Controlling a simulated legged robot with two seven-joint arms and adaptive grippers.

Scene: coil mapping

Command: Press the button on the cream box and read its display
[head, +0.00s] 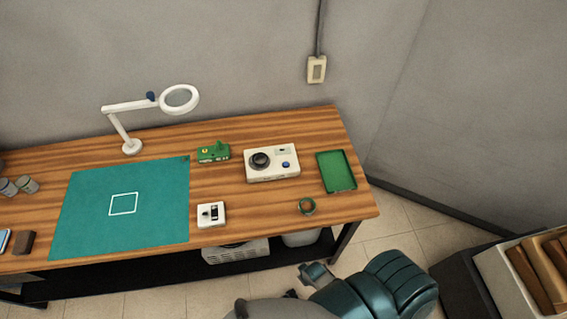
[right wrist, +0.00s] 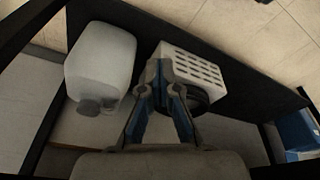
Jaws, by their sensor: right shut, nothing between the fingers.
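A cream box (head: 272,165) stands on the wooden table, right of centre in the head view. It has a large black round knob, a blue button (head: 286,165) and a small display window (head: 283,150) whose reading is too small to make out. A smaller white box (head: 211,215) with a dark slot lies nearer the front edge. In the right wrist view my right gripper (right wrist: 158,89) is shut and empty, with the shelf area under the table behind it. It is away from the cream box. My left gripper is not in view.
A teal mat (head: 85,215), a magnifier lamp (head: 131,146), a green circuit board (head: 213,152), a green tray (head: 337,171) and a coil ring (head: 307,206) are on the table. A white jug (right wrist: 101,60) and a vented white unit (right wrist: 193,70) show under the table.

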